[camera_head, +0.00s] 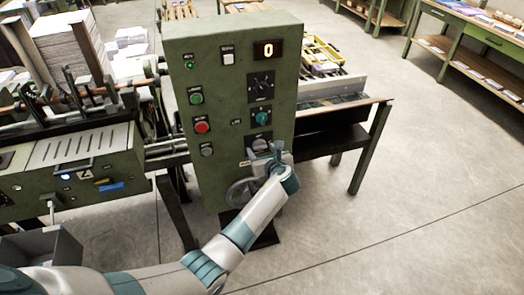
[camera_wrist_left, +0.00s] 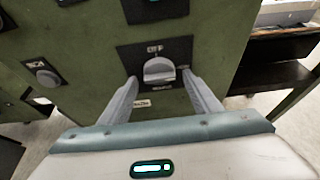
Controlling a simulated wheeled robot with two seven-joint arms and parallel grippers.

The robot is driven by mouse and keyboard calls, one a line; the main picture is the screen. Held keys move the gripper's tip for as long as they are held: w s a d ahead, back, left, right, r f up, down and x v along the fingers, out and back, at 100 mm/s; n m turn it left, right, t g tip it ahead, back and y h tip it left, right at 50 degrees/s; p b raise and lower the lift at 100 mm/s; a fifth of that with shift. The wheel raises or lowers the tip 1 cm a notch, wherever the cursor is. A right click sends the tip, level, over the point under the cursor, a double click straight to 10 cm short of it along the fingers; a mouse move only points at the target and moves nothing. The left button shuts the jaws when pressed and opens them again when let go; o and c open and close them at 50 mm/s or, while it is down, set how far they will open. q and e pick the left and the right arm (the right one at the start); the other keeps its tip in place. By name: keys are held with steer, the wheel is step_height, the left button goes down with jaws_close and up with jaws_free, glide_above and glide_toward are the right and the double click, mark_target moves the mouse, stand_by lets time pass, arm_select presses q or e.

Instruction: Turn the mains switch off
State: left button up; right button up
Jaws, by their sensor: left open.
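The mains switch (camera_wrist_left: 158,70) is a grey rotary knob on a dark square plate low on the green control cabinet (camera_head: 218,120). In the left wrist view, "OFF" is printed above the knob. In the head view the switch (camera_head: 262,143) is partly covered by my gripper. My left gripper (camera_wrist_left: 158,82) is open, with one finger on each side of the knob and its tips close to the plate. I cannot tell whether the fingers touch the knob. My right gripper is not in view.
Above the switch are a teal knob (camera_head: 262,118), a dial (camera_head: 261,87) and a display reading 0 (camera_head: 268,50). Green (camera_head: 196,97) and red (camera_head: 202,127) buttons are on the left. A handwheel (camera_head: 243,192) sits below. Open floor lies to the right.

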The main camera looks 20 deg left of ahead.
arm_select(q)
steer(key=shift+c, duration=0.6)
steer(key=c, duration=0.9)
